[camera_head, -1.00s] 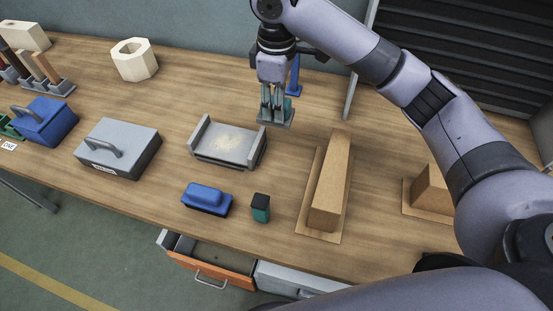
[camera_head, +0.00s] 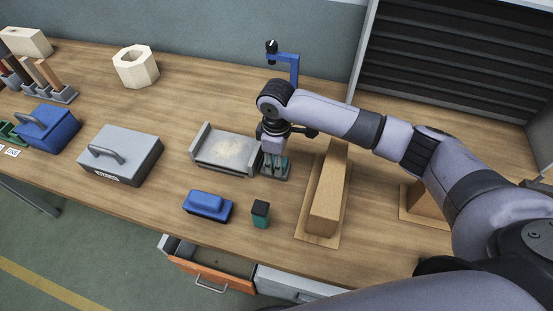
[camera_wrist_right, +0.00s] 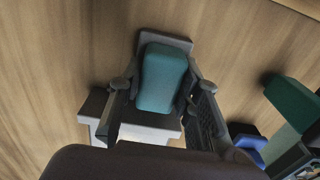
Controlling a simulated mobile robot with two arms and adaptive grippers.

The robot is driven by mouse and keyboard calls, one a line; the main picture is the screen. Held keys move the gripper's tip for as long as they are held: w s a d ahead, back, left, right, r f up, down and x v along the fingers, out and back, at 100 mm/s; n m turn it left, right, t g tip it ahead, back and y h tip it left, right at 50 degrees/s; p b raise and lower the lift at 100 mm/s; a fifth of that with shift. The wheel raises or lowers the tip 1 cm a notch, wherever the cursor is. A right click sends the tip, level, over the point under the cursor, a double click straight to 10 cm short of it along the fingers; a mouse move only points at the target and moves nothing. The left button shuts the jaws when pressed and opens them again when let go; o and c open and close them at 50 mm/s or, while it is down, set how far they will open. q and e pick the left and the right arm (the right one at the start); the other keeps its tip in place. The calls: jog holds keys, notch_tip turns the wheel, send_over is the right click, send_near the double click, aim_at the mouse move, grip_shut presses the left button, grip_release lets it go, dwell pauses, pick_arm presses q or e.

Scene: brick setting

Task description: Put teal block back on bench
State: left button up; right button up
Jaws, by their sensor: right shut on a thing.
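The teal block (camera_wrist_right: 162,78) has a rounded teal top on a flat grey base. In the head view it is mostly hidden by my right gripper (camera_head: 273,160), with its grey base (camera_head: 275,175) showing. My right gripper is shut on it, one finger on each side in the wrist view. The block is low over the wooden bench (camera_head: 170,205), just right of a grey tray (camera_head: 215,155). I cannot tell whether its base touches the bench. My left gripper is not in view.
A long cardboard-coloured block (camera_head: 330,195) is close on the right. A blue stand (camera_head: 292,65) is behind. A grey handled box (camera_head: 120,155) is left. An orange drawer (camera_head: 212,272) hangs open below.

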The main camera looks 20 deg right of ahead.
jog(key=shift+f, duration=0.15)
jog(key=o, duration=1.1)
jog(key=shift+f, duration=0.1)
notch_tip(320, 180, up, 12)
jog(key=b, duration=0.2)
jog(key=shift+r, duration=0.2)
